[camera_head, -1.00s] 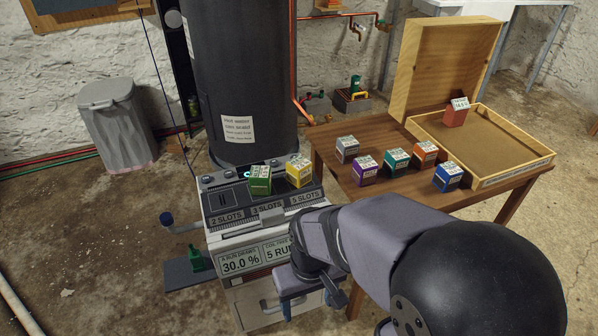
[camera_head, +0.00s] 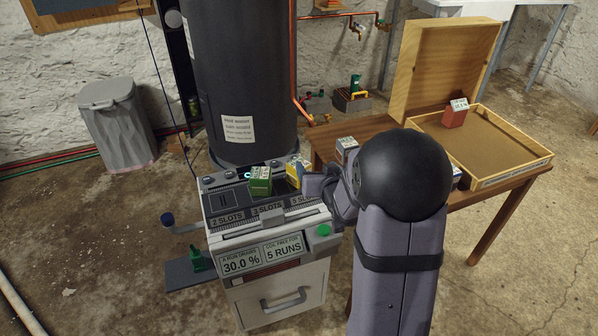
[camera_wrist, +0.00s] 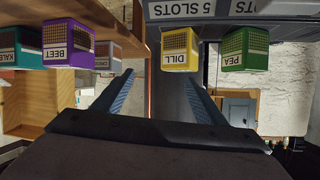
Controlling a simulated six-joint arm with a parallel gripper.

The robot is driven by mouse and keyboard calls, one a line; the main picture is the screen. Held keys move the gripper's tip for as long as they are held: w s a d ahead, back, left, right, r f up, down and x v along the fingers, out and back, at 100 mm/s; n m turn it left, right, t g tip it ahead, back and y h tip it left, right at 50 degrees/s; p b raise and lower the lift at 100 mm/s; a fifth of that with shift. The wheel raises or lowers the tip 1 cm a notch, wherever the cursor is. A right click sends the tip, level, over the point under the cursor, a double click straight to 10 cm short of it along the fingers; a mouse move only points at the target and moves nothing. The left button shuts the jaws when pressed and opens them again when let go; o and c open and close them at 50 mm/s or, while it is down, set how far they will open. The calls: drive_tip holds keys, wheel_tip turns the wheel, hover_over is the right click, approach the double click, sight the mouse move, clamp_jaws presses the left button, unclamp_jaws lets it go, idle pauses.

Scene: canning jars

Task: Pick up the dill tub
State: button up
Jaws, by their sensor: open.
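The dill tub is yellow with a white label; it stands on the machine's top in the head view (camera_head: 293,174), its right side partly hidden behind my gripper. In the wrist view the dill tub (camera_wrist: 180,40) is beyond the fingertips, slightly right of the middle, with its DILL label upside down. My gripper (camera_wrist: 158,76) is open and empty, its two fingers apart. In the head view my gripper (camera_head: 318,182) is just right of the dill tub; I cannot tell if they touch.
The green pea tub (camera_head: 260,180) stands close to the left of the dill tub on the grey machine (camera_head: 265,235). The purple beet tub (camera_wrist: 68,42) and teal kale tub (camera_wrist: 20,48) are at left in the wrist view. An open wooden case (camera_head: 500,172) lies on the wooden table.

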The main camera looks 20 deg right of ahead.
drive_tip(key=w+d+r+t, duration=0.3)
drive_tip(key=d+r+t, duration=0.1)
drive_tip(key=r, duration=0.1)
drive_tip(key=f+n+y, duration=0.1)
drive_tip(key=a+f+n+y+b, duration=0.1)
drive_tip(key=f+n+y, duration=0.1)
drive_tip(key=a+f+n+y, duration=0.1)
drive_tip(key=f+y, duration=0.1)
drive_tip(key=shift+w+a+f+n+t+b, duration=0.15)
drive_tip(key=shift+w+a+n+t+b, duration=0.15)
drive_tip(key=shift+n, duration=0.1)
drive_tip(key=f+n+y, duration=0.1)
drive_tip(key=s+a+f+n+y, duration=0.1)
drive_tip(key=f, duration=0.1)
drive_tip(key=s+a+f+n+g+y, duration=0.1)
drive_tip(key=shift+a+f+y+b, duration=0.2)
drive_tip(key=shift+y+b, duration=0.15)
drive_tip(key=shift+y, duration=0.05)
drive_tip(key=shift+w+f, duration=0.2)
drive_tip(key=shift+f, duration=0.05)
drive_tip(key=shift+w+a+r, duration=0.1)
drive_tip(key=shift+w+r, duration=0.1)
drive_tip(key=shift+w, duration=0.05)
drive_tip(key=shift+x, duration=2.25)
drive_tip(key=shift+r, duration=0.1)
drive_tip(key=c, duration=1.2)
